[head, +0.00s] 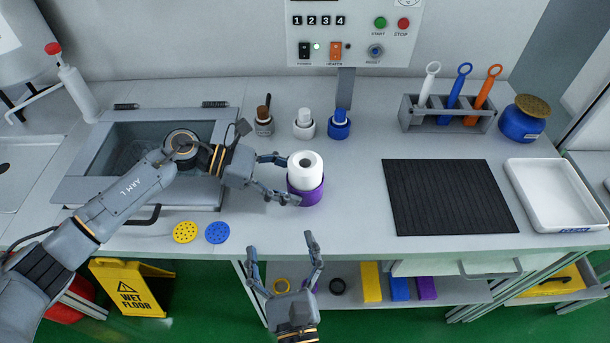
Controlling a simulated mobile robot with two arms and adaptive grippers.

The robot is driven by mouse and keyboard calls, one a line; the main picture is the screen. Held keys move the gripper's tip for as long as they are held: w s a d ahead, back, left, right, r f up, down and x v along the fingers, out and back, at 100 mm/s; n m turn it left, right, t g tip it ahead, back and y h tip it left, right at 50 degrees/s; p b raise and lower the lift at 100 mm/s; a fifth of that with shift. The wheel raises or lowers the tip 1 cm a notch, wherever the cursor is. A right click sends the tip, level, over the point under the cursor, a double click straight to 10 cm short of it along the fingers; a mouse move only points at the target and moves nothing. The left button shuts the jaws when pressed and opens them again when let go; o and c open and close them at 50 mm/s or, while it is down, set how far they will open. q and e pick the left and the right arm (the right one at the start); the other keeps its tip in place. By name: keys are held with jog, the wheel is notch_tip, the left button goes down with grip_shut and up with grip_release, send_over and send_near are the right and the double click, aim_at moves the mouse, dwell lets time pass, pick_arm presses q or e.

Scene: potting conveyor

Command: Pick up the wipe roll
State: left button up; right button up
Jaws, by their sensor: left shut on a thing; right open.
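The wipe roll (311,168) is white with a dark hole in its top. It stands upright in a purple holder (309,195) on the worktop, a little right of my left arm's end. My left gripper (291,181) is shut on the roll from the left, with one finger behind and one in front, the front one against the purple part. How far the back finger reaches is partly hidden. My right gripper (285,262) is open and empty, low in front of the worktop edge.
Small bottles with brown, white and blue tops (339,126) stand behind the roll. A black mat (447,197), a white tray (555,194) and a tool rack (446,119) are to the right. Yellow (185,232) and blue (217,232) discs lie at the front left.

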aim_at(303, 154)
jog(key=w+d+r+m, duration=0.1)
jog(key=w+d+r+m+h, duration=0.1)
jog(key=d+r, duration=0.1)
jog(key=d+r+m+g, duration=0.1)
jog(key=d+r, duration=0.1)
jog(key=shift+w+d+r+h, duration=0.15)
jog(key=shift+w+d+h, duration=0.05)
jog(key=shift+w+h, duration=0.2)
jog(key=shift+w+r, duration=0.1)
jog(key=shift+w, duration=0.25)
jog(key=w, duration=0.7)
jog(key=w+a, duration=0.1)
jog(key=w, duration=0.3)
jog(key=shift+w, duration=0.2)
jog(key=c, duration=1.4)
notch_tip(303, 154, up, 10)
jog(key=shift+a+f, duration=0.1)
pick_arm(q)
jog(key=o, duration=1.1)
jog(key=shift+c, duration=0.2)
jog(key=shift+a, duration=0.1)
